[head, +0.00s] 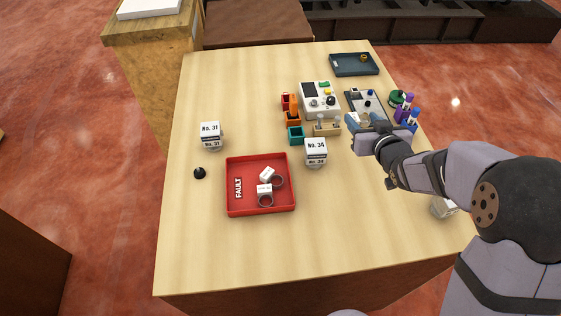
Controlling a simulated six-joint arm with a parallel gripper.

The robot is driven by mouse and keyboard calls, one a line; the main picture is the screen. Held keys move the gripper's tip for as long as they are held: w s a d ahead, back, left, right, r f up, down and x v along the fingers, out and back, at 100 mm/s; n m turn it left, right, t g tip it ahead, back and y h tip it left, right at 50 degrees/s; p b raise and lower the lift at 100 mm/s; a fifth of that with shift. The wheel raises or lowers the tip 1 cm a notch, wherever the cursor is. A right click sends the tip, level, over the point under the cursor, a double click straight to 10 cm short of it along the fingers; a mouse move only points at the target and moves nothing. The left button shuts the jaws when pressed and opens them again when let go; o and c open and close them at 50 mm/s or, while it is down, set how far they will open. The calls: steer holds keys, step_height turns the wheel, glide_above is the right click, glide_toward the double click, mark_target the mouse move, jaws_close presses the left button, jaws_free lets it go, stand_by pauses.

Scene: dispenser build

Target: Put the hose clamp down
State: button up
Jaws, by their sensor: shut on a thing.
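My gripper (364,121) is at the right of the table, over the near end of a grey tray (353,97). Its jaws are shut on a small pale thing between the fingertips, taken to be the hose clamp; its shape is mostly hidden by the gripper. Whether it touches the tray cannot be told. Two ring-shaped clamps with white tags, one farther back (278,181) and one nearer (265,201), lie in the red FAULT tray (228,205).
Left of my gripper stand a white device (318,92), orange and teal bins (296,136) and a wooden stand (327,128). Coloured bottles (408,115) are close on the right. Tagged items No. 34 (316,150) and No. 31 (210,133) stand on the table.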

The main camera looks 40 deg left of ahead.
steer(key=s+a+r+n+g+y+b, duration=0.2)
steer(key=s+a+r+n+g, duration=0.15)
steer(key=s+a, duration=0.95)
steer(key=s+a+r+n+g+y+b, duration=0.15)
steer(key=s+a+r, duration=0.5)
steer(key=s, duration=0.95)
steer(key=shift+t, duration=0.4)
steer(key=f, duration=0.1)
steer(key=w+f, duration=0.1)
steer(key=f, duration=0.1)
steer(key=w+f, duration=0.1)
steer(key=f, duration=0.1)
steer(key=shift+d+f, duration=0.25)
steer(key=shift+d, duration=0.15)
steer(key=shift+s, duration=0.1)
steer(key=shift+f+p, duration=0.75)
steer(key=shift+f, duration=2.2)
steer(key=shift+f+h, duration=0.1)
steer(key=shift+h, duration=0.15)
